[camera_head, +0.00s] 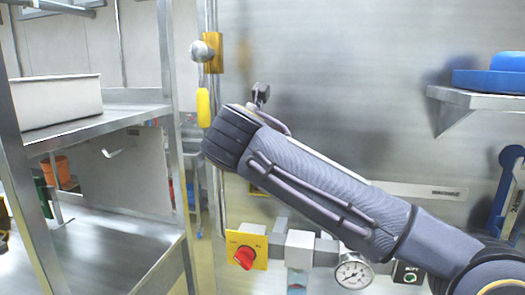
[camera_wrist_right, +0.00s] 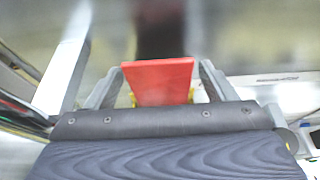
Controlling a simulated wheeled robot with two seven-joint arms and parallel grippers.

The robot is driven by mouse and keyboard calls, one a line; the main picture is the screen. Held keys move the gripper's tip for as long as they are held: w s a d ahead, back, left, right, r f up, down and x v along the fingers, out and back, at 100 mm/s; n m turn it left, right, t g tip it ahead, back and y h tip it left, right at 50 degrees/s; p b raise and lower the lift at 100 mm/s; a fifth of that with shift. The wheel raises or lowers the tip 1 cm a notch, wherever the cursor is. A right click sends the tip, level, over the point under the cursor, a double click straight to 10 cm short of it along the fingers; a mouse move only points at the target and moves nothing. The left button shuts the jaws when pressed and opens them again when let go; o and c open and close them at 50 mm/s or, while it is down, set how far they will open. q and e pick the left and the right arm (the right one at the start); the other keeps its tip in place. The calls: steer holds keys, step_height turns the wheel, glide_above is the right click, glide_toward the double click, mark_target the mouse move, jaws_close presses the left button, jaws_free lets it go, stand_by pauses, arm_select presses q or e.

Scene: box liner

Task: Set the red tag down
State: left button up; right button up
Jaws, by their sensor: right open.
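The red tag (camera_wrist_right: 160,84) shows in the right wrist view as a flat red plate between the fingers of my right gripper (camera_wrist_right: 162,69). The fingers are open, one on each side of the tag. I cannot tell whether either finger touches it or what the tag rests on. A small yellow piece shows at the tag's lower edge. In the head view my right arm crosses from the lower right, and the red tag is not visible there. My left gripper is not in view.
A yellow plate with a red knob (camera_head: 245,257) and a pressure gauge (camera_head: 353,272) sit below my right arm. A yellow tag (camera_head: 203,107) hangs at a vertical pipe. A metal shelf with a white bin (camera_head: 58,101) stands left. A wall shelf holds blue items (camera_head: 490,80) right.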

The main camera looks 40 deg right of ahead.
steer(key=b+v, duration=0.1)
steer(key=v, duration=1.1)
steer(key=shift+w+r, duration=0.1)
